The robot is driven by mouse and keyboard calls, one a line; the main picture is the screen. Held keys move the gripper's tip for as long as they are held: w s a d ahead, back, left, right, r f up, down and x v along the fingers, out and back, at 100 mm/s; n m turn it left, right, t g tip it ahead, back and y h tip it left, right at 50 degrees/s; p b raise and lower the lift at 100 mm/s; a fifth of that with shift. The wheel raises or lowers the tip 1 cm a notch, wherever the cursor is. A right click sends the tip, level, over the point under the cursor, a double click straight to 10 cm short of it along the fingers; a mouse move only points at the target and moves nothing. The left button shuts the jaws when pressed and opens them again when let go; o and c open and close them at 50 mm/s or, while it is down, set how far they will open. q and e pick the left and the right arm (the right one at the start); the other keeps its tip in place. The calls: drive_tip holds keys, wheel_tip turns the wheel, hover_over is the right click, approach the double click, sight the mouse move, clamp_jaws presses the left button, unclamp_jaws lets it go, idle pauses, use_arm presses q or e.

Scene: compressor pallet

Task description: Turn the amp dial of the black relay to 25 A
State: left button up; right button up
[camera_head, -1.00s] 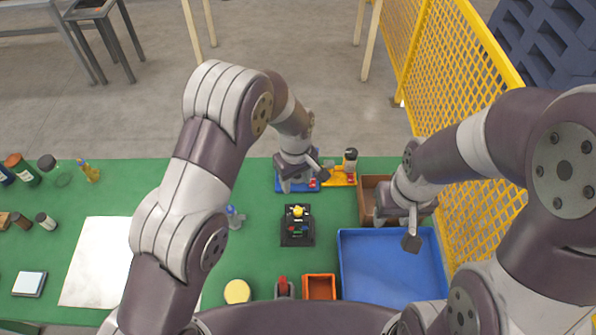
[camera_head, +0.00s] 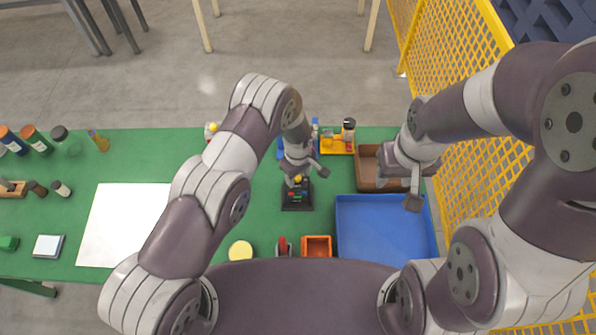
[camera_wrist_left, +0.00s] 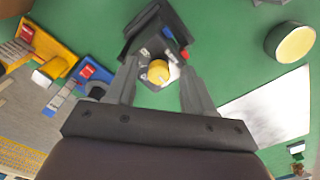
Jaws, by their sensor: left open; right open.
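The black relay (camera_head: 297,203) sits on the green table, with a yellow dial and small red, blue and green parts on its face. In the left wrist view the relay (camera_wrist_left: 146,32) is tilted in the picture, with the yellow dial (camera_wrist_left: 159,72) facing the camera. My left gripper (camera_head: 299,178) is above the relay's far end. In the wrist view its open fingers (camera_wrist_left: 158,75) appear on either side of the dial; contact is not visible. The dial's setting is too small to read. My right gripper (camera_head: 412,190) is open and empty above the brown and blue bins.
A blue bin (camera_head: 385,253) and a brown bin (camera_head: 368,180) lie right of the relay. An orange box (camera_head: 317,246), a red-topped part (camera_head: 283,245) and a yellow round lid (camera_head: 240,250) are nearer me. A yellow fixture (camera_head: 338,146) stands behind. Yellow mesh (camera_head: 475,150) borders the right.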

use_arm(q)
drive_tip(key=shift+w+a+f, duration=0.15)
drive_tip(key=shift+w, duration=0.05)
drive_tip(key=shift+c, duration=0.7)
drive_tip(key=shift+w, duration=0.1)
clamp_jaws()
use_arm(e)
drive_tip(key=shift+w+a+f, duration=0.1)
drive_tip(key=shift+w+a, duration=0.05)
drive_tip(key=shift+w, duration=0.1)
drive_tip(key=shift+f, duration=0.1)
use_arm(q)
drive_tip(key=shift+m+b, duration=0.3)
drive_tip(key=shift+b, duration=0.05)
use_arm(e)
drive_tip(key=shift+w+f, duration=0.15)
drive_tip(key=shift+f, duration=0.1)
drive_tip(key=shift+f, duration=0.2)
use_arm(q)
drive_tip(key=shift+m+b, duration=0.6)
drive_tip(key=shift+b, duration=0.05)
use_arm(e)
drive_tip(key=shift+f, duration=0.45)
use_arm(q)
drive_tip(key=shift+o, duration=0.7)
unclamp_jaws()
